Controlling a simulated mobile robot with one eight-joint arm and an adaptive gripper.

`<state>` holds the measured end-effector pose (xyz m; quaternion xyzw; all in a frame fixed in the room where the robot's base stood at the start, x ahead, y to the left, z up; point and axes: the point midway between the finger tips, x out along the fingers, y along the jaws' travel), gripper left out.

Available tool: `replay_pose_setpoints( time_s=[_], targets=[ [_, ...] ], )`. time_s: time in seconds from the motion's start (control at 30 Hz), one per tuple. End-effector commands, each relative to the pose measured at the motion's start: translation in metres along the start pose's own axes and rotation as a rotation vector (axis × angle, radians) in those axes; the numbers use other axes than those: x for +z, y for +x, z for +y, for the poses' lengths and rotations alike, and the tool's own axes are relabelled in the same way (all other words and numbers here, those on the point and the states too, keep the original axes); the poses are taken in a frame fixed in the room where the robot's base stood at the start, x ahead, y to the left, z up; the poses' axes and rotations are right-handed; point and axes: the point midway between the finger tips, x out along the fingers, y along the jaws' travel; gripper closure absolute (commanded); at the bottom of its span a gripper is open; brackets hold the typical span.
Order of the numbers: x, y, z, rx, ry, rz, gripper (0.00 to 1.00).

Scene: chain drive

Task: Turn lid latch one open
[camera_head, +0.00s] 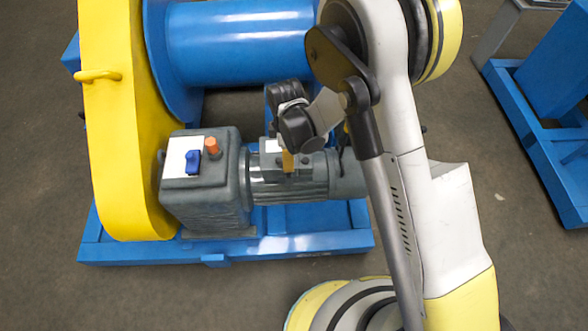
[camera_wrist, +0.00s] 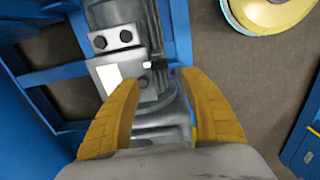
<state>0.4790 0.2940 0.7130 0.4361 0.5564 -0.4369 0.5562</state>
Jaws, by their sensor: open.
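A grey motor (camera_head: 290,185) lies on its side in the head view, with a small box on top partly hidden by my gripper (camera_head: 288,160). In the wrist view the box's pale grey lid (camera_wrist: 110,68) carries a white label. A small black-and-white piece (camera_wrist: 155,64) projects from the box's right edge, and it looks like a latch. I cannot tell for sure that it is lid latch one. My gripper (camera_wrist: 160,82) is open, its two yellow fingers apart and empty over the motor. The small piece shows between and just beyond the fingertips.
A grey gearbox (camera_head: 205,205) with a blue switch (camera_head: 193,162) and an orange button (camera_head: 212,146) stands left of the motor. A yellow chain guard (camera_head: 110,130) and a blue drum (camera_head: 235,45) rise behind. A blue base frame (camera_head: 290,243) lies below. Bare floor (camera_head: 50,190) is at left.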

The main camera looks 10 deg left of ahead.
Motion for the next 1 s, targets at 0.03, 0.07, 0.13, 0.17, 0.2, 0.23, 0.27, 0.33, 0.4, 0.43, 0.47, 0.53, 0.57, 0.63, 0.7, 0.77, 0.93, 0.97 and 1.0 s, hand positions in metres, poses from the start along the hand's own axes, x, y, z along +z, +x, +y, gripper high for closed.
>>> replay_pose_setpoints(
  time_s=[0.03, 0.07, 0.13, 0.17, 0.2, 0.23, 0.27, 0.33, 0.4, 0.43, 0.47, 0.53, 0.57, 0.63, 0.7, 0.77, 0.93, 0.97, 1.0],
  targets=[
    [0.0, 0.013, 0.0, 0.0, 0.001, 0.0, 0.48],
    [0.0, 0.02, 0.0, 0.0, 0.001, 0.0, 0.48],
    [0.0, 0.035, 0.001, 0.001, 0.002, 0.0, 0.48],
    [0.0, 0.041, 0.001, 0.001, 0.002, 0.0, 0.48],
    [0.0, 0.049, 0.001, 0.001, 0.003, 0.0, 0.48],
    [0.0, 0.055, 0.001, 0.001, 0.003, 0.0, 0.48],
    [0.0, 0.06, 0.001, 0.001, 0.003, 0.0, 0.48],
    [0.001, 0.071, 0.001, 0.001, 0.003, 0.0, 0.48],
    [0.001, 0.08, 0.001, 0.001, 0.004, 0.0, 0.48],
    [0.001, 0.083, 0.001, 0.001, 0.004, 0.0, 0.48],
    [0.001, 0.086, 0.001, 0.001, 0.004, 0.0, 0.48],
    [0.001, 0.089, 0.001, 0.001, 0.004, 0.0, 0.48],
    [0.001, 0.09, 0.001, 0.001, 0.004, 0.0, 0.48],
    [0.001, 0.091, 0.001, 0.001, 0.004, 0.001, 0.48],
    [0.001, 0.091, 0.001, 0.002, 0.004, 0.0, 0.48],
    [0.001, 0.091, 0.001, 0.002, 0.004, 0.0, 0.48],
    [0.001, 0.091, 0.001, 0.002, 0.004, 0.001, 0.71],
    [0.001, 0.091, 0.001, 0.002, 0.004, 0.001, 0.8],
    [0.001, 0.091, 0.001, 0.002, 0.004, 0.0, 0.92]
  ],
)
